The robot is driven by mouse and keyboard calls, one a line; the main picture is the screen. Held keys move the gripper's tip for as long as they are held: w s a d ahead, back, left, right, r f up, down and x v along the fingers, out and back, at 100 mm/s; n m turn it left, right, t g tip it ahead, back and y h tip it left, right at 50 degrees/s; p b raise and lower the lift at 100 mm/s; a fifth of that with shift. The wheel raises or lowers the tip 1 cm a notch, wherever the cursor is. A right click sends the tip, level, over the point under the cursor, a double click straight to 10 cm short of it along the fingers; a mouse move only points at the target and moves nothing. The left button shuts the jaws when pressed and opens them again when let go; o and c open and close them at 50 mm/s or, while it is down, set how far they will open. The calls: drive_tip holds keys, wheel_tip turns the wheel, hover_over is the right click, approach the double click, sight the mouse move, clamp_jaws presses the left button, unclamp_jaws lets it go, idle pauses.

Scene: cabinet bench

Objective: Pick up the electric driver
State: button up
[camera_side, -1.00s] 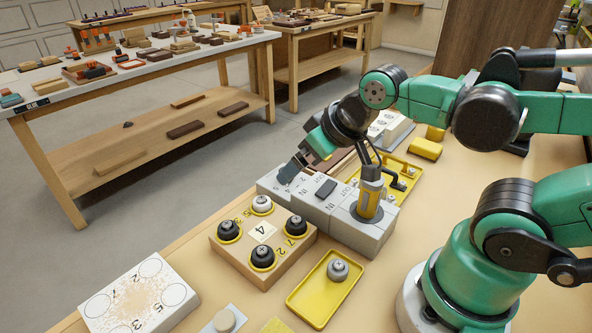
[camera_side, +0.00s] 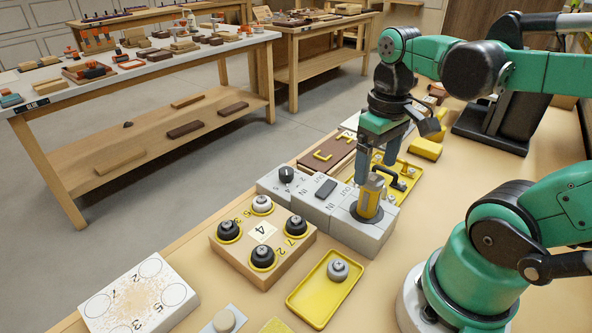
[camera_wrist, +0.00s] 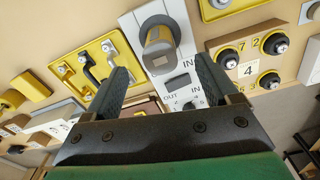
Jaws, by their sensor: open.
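The electric driver, a yellow and grey cylinder (camera_side: 368,199), stands upright in a round dark socket of the grey station block (camera_side: 362,238). In the wrist view its butt end (camera_wrist: 160,50) faces me, just beyond and between the fingertips. My gripper (camera_side: 376,178) points down at the driver's top in the side view. Its two dark fingers (camera_wrist: 161,75) are apart with nothing held between them. In the side view the fingers overlap the driver's upper part, so whether they touch it is hard to tell.
A yellow tray with dark handles (camera_side: 408,184) lies right behind the driver. A grey block with a black dial (camera_side: 287,177) adjoins the station. In front are a wooden block with several screw knobs (camera_side: 240,262) and a yellow tray with one grey knob (camera_side: 308,305).

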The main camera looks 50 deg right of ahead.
sight(374, 179)
drive_tip(key=shift+f, duration=2.7)
clamp_jaws()
